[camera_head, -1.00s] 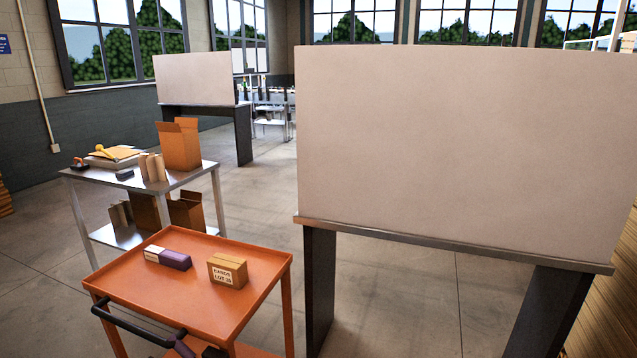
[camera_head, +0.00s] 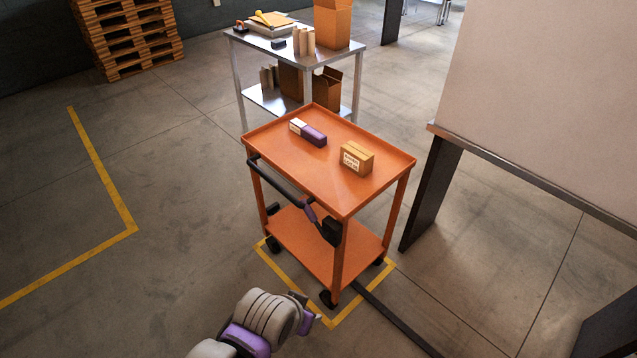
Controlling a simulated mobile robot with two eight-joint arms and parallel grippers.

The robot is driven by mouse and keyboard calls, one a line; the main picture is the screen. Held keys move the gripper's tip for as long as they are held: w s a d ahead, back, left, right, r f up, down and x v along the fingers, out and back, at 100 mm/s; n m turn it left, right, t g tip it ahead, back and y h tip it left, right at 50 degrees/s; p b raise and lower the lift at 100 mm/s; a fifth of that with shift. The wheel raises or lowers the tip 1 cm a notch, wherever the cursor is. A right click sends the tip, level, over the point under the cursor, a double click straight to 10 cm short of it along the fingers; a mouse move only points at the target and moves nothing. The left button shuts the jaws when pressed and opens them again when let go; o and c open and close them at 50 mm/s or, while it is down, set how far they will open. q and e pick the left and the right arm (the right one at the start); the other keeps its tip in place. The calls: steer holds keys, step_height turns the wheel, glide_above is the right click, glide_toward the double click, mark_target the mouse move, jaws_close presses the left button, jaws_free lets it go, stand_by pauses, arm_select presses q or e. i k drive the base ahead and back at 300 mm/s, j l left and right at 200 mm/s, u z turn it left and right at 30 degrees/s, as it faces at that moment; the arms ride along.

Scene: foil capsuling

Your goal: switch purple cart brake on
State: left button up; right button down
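The cart (camera_head: 290,176) is orange, with two shelves, small black wheels and a black push handle (camera_head: 275,178) on its near left side. A short purple piece (camera_head: 311,212) sits at the handle's right end, just above a black block (camera_head: 331,231) on the near corner post; whether this is the brake lever, and its setting, I cannot tell. One of my arms, apparently the left, comes in at the bottom. Its gripper end (camera_head: 311,318) is low, in front of the cart's near wheel in the picture. Its fingers are too small to read. My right gripper is out of view.
A purple-and-white box (camera_head: 308,132) and a cardboard box (camera_head: 356,158) lie on the cart's top. A metal table (camera_head: 250,45) with cartons stands behind. A large panel on dark legs (camera_head: 428,195) stands close right. Open floor (camera_head: 150,270) lies left.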

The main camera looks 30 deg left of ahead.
mark_target(309, 213)
steer(key=i+j, duration=0.25)
steer(key=j, duration=0.15)
steer(key=i+j, duration=0.2)
steer(key=j, duration=0.2)
steer(key=i+j, duration=0.25)
steer(key=j, duration=0.15)
